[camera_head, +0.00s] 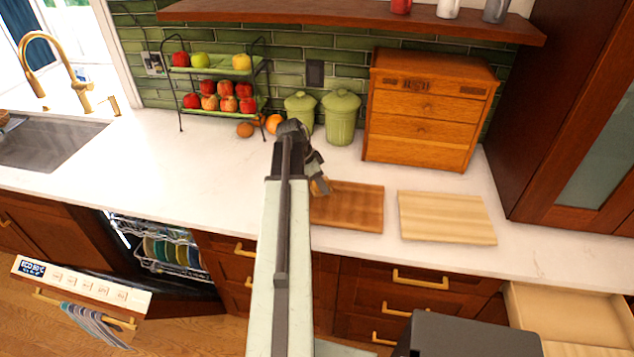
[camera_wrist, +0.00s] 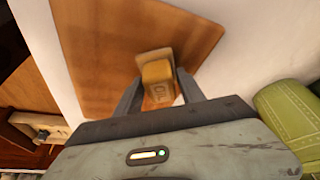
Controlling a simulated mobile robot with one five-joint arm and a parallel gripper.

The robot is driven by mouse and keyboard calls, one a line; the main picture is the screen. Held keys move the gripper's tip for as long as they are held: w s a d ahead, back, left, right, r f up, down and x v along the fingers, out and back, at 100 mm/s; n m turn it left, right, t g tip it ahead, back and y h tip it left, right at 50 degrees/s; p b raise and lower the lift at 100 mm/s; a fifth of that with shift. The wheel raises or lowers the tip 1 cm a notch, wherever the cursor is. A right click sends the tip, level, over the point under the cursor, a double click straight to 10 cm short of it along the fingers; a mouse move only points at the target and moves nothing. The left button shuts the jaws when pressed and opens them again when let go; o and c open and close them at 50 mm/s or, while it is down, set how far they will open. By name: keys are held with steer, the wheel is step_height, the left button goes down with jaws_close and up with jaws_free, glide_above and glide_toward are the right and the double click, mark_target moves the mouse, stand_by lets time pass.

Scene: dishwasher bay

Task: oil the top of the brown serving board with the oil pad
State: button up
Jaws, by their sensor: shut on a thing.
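The brown serving board (camera_head: 352,207) lies flat on the white counter, just right of my arm in the head view. It also fills much of the upper left of the wrist view (camera_wrist: 110,55). My gripper (camera_head: 319,187) is over the board's left part. My arm hides the board's left edge in the head view.
A pale board (camera_head: 446,218) lies right of the brown one. Green canisters (camera_head: 341,117), a wooden drawer box (camera_head: 430,108) and a fruit rack (camera_head: 215,85) stand along the back. The dishwasher (camera_head: 160,255) is open at lower left; a drawer (camera_head: 565,312) is open at lower right.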

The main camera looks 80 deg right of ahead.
steer(key=shift+s+d, duration=0.15)
steer(key=shift+s, duration=1.55)
steer(key=shift+s+d, duration=0.1)
steer(key=shift+s, duration=1.55)
steer(key=shift+s, duration=0.15)
steer(key=shift+s+d+f, duration=0.1)
steer(key=shift+s+d, duration=0.1)
steer(key=shift+s, duration=2.15)
steer(key=shift+s+d, duration=0.15)
steer(key=shift+s, duration=2.15)
steer(key=shift+s+d, duration=0.2)
steer(key=shift+s, duration=1.7)
steer(key=shift+w+d, duration=0.1)
steer(key=shift+d, duration=1)
steer(key=shift+w+a, duration=0.15)
steer(key=shift+w, duration=1.5)
steer(key=shift+w+a, duration=0.1)
steer(key=shift+w, duration=1.4)
steer(key=shift+w+a, duration=0.2)
steer(key=shift+w, duration=2.45)
steer(key=shift+w+a, duration=0.2)
steer(key=shift+w, duration=2.4)
steer(key=shift+w, duration=0.15)
